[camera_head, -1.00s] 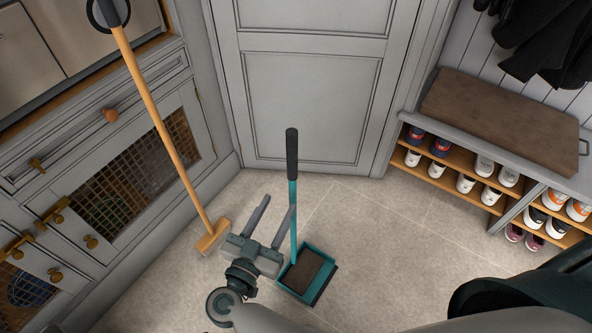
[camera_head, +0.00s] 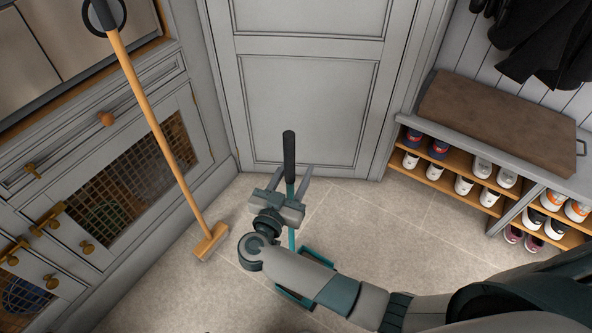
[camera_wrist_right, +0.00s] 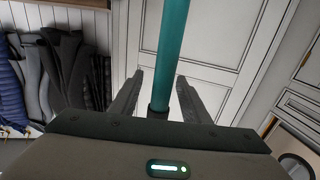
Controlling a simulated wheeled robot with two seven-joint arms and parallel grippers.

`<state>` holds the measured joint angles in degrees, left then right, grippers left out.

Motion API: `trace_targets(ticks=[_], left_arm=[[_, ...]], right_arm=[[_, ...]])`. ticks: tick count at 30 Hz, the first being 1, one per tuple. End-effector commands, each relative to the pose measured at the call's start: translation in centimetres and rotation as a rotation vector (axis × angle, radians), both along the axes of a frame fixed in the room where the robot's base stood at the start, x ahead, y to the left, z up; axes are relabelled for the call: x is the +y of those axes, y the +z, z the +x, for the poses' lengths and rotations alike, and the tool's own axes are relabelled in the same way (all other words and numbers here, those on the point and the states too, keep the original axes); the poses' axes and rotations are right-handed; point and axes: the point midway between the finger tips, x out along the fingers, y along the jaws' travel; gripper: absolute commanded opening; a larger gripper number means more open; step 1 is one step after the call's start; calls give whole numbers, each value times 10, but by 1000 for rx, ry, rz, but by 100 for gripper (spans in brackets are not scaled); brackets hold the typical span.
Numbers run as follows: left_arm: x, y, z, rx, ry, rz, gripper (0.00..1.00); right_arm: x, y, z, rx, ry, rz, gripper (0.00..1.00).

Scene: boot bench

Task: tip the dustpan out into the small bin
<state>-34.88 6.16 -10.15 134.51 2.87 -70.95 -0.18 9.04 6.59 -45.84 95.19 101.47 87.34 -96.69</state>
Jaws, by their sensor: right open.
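The dustpan (camera_head: 294,294) stands on the floor with its teal pan partly hidden behind my right arm. Its long upright handle has a black grip (camera_head: 289,150) and a teal shaft. My right gripper (camera_head: 292,172) is open at the handle, one finger on each side, around the lower end of the black grip. In the right wrist view the teal shaft (camera_wrist_right: 171,45) runs down between the open fingers (camera_wrist_right: 159,76) to a dark section near the palm. What is in the pan is hidden. The small bin is not seen. My left gripper is not in view.
A wooden-handled broom (camera_head: 165,145) leans against the cabinet (camera_head: 140,90) on the left. A grey door (camera_head: 310,100) is behind the handle. A bench with shoe shelves (camera_head: 500,130) and hanging coats (camera_head: 550,40) is on the right. The floor (camera_head: 400,240) between is clear.

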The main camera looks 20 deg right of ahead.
Motion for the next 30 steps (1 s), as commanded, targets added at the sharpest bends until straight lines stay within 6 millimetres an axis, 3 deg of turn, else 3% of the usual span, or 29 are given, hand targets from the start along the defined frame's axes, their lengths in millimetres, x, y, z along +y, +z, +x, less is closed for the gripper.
trace_targets(ticks=[10,15,16,30], left_arm=[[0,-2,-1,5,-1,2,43],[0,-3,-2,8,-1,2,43],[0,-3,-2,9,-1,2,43],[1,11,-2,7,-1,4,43]], right_arm=[[-2,0,2,0,0,0,42],[-2,0,2,0,0,0,2],[-2,0,2,0,0,0,0],[-1,11,2,-1,0,-1,0]])
